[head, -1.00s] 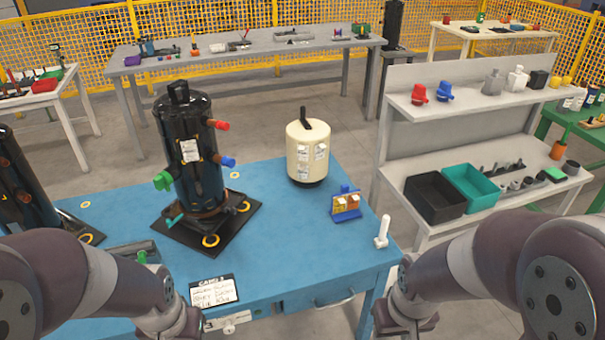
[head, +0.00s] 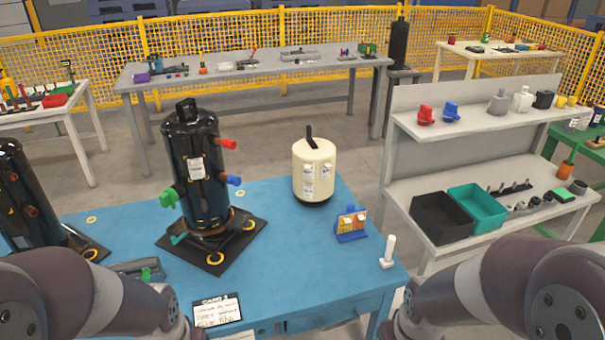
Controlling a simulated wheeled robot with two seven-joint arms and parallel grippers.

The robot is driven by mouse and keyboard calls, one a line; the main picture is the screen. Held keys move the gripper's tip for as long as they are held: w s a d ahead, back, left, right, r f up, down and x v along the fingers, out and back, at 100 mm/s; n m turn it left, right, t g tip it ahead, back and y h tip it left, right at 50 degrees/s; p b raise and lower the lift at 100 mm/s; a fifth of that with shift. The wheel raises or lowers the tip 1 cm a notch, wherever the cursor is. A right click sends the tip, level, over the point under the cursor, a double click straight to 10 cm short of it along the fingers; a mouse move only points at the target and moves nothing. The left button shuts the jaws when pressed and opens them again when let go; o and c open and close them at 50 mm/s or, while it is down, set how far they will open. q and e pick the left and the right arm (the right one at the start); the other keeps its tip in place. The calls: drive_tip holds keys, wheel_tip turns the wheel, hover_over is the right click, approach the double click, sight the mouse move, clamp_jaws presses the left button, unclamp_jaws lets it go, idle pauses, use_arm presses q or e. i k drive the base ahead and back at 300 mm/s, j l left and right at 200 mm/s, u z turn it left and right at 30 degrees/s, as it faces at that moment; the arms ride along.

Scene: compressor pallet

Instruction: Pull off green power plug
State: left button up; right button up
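The compressor stands upright on a black base plate (head: 180,258) with yellow rings, on the blue table (head: 290,262). A red plug (head: 227,144) and a blue plug (head: 234,181) stick out on its right side. My two arms come in at the lower left and lower right corners. Both grippers are outside the picture, so their state does not show.
A cream tank (head: 313,170), a small blue holder with orange blocks (head: 351,225) and a white upright post (head: 389,252) stand to the right. A card (head: 216,310) lies at the front. Another black compressor (head: 22,200) is at left. A shelf (head: 474,131) stands right of the table.

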sight(169, 197)
drive_tip(key=i+j+u, duration=0.25)
drive_tip(key=i+j, duration=0.25)
drive_tip(key=i+j+u, duration=0.25)
drive_tip(key=i+j, duration=0.25)
drive_tip(key=i, duration=0.1)
